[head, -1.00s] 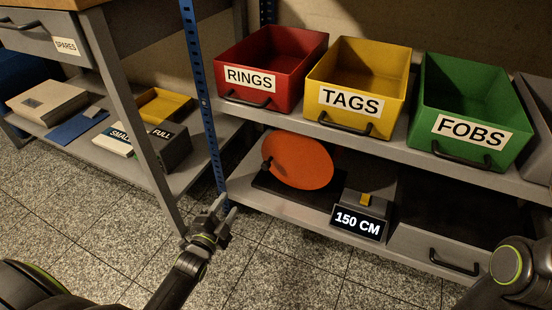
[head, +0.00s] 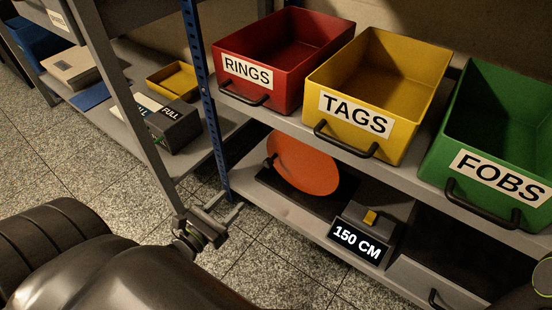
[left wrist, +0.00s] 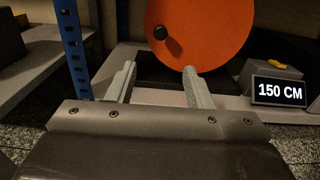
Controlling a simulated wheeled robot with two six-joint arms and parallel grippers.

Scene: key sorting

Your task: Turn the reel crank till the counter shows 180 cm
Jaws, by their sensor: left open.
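The orange reel disc (head: 303,163) stands tilted on a dark base on the lower shelf. Its dark crank knob (head: 270,160) sits at the disc's left side and also shows in the left wrist view (left wrist: 160,33). The counter (head: 358,243) right of the reel reads 150 CM; it reads the same in the left wrist view (left wrist: 279,91). My left gripper (head: 236,214) is open and empty in front of the shelf edge, apart from the knob. In the left wrist view its two fingers (left wrist: 160,83) point toward the reel, below the knob. My right gripper is out of view.
Red RINGS (head: 245,99), yellow TAGS (head: 400,146) and green FOBS (head: 470,200) bins stand on the shelf above the reel. A blue upright post (head: 208,110) is left of the reel. A grey drawer (head: 425,280) lies right of the counter. Open floor lies in front.

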